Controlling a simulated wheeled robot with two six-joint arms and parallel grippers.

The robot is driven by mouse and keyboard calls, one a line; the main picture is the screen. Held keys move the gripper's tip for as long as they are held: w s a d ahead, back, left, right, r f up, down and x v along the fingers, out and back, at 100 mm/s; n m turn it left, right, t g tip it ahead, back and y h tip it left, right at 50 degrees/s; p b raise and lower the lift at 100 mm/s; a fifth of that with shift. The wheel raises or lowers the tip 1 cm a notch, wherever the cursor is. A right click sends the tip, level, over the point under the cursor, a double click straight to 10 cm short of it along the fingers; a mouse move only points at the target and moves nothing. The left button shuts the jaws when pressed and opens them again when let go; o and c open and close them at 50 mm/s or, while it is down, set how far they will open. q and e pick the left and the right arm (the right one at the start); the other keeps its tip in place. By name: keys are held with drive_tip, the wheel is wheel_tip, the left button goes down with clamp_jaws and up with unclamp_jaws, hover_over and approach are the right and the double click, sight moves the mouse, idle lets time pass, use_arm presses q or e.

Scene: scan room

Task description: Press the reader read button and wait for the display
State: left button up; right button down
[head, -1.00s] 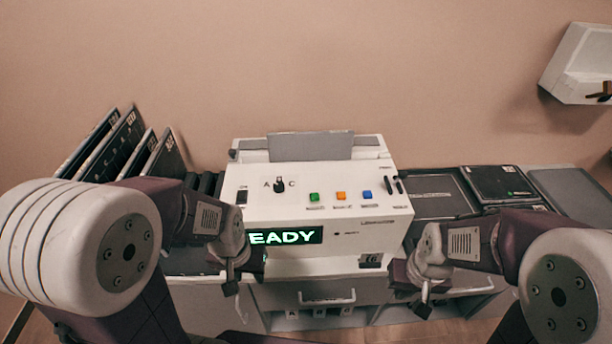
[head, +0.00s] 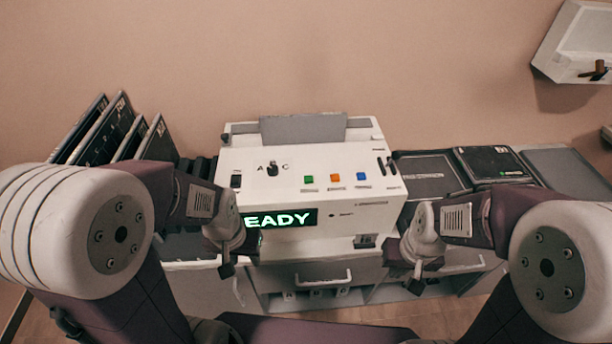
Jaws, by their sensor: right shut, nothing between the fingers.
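The white reader (head: 300,215) stands on the counter at the centre. Its top panel has a green button (head: 309,180), an orange button (head: 335,177) and a blue button (head: 361,176); their labels are too small to read. The lit display (head: 284,219) on its front shows "EADY" in pale green, its left end hidden by my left arm. My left gripper (head: 232,266) hangs at the reader's front left, below the panel; its jaws are unclear. My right gripper (head: 416,281) is shut and empty, at the reader's front right. Neither is at a button.
A dark knob (head: 272,169) and a black switch (head: 236,181) sit on the reader's left panel. Dark cassettes (head: 110,130) stand in a rack at left. Flat cassettes (head: 495,165) lie at right. A white wall box (head: 575,45) hangs at upper right. Drawer handles (head: 322,281) project below.

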idle(0.3)
use_arm(q)
clamp_jaws()
idle(1.6)
